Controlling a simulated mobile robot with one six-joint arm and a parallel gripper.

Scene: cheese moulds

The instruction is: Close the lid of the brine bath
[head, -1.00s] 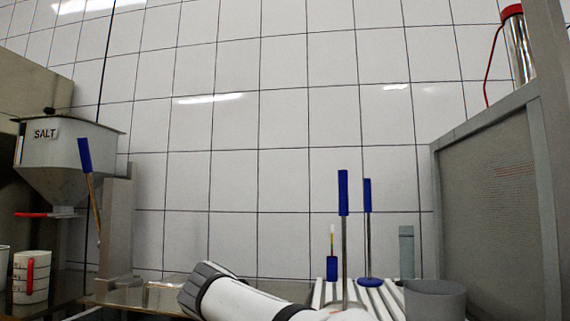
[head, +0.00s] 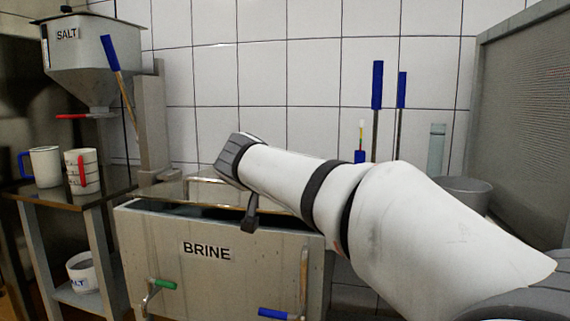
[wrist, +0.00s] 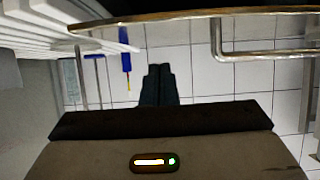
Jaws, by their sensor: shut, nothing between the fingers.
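The grey metal brine bath (head: 220,270), labelled BRINE, stands low in the middle of the head view. A dark gap shows along its top front, so it is open. Its shiny lid (head: 160,191) is raised behind the gap, with a bar handle; its exact angle is hard to tell. In the wrist view a lid edge (wrist: 180,19) and the bar handle (wrist: 218,40) cross the top. My gripper (head: 249,225) points down at the bath's front rim, in front of the lid. Its fingers (wrist: 158,72) are together and empty; contact with the rim is unclear.
A side table (head: 90,196) with mugs and a salt hopper (head: 95,60) stand left. Blue-handled tools (head: 377,85) and a grey pot (head: 468,190) are at the right, beside a grey panel (head: 520,120). Valve handles (head: 165,283) stick out from the bath's front.

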